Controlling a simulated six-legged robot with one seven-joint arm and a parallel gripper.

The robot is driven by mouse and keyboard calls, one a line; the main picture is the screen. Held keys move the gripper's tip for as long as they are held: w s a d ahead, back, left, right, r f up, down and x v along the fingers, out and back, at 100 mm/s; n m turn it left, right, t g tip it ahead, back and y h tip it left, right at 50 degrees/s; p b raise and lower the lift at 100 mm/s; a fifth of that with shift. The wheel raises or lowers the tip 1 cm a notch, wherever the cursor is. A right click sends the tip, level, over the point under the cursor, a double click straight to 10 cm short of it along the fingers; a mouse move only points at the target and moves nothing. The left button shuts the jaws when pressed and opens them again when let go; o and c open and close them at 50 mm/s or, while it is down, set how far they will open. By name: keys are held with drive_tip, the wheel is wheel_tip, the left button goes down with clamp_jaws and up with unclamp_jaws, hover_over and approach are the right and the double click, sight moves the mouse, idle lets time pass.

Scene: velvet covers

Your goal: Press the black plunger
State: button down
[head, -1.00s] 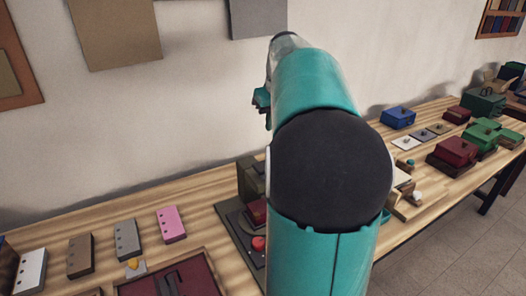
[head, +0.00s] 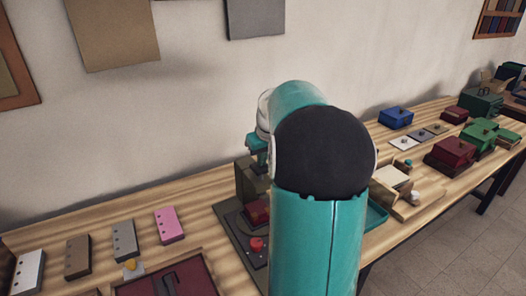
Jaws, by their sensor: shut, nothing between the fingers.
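My gripper (head: 258,158) is small in view at the end of my teal arm, pointing down just above an olive-brown block (head: 247,184) on a dark base plate. It appears shut, with nothing seen in it. The base plate (head: 236,232) also carries a dark red block (head: 256,212) and a red round knob (head: 257,243). I cannot make out the black plunger clearly; my arm hides the right side of this station. Whether the fingertips touch anything there cannot be told.
On the left are white, brown, grey and pink (head: 169,225) blocks and a maroon tray (head: 196,262). On the right are a pale block on a wooden stand (head: 391,178), a blue box (head: 396,117), dark red and green boxes. The wall stands close behind the table.

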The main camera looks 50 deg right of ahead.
sight(263, 168)
drive_tip(key=shift+s+a+f, duration=0.1)
drive_tip(key=shift+f, duration=1.8)
drive_tip(key=shift+r, duration=0.3)
drive_tip(key=w+d+v, duration=0.1)
drive_tip(key=v, duration=1.3)
drive_tip(key=shift+a+r, duration=0.2)
drive_tip(key=shift+a, duration=0.1)
drive_tip(key=shift+d, duration=0.1)
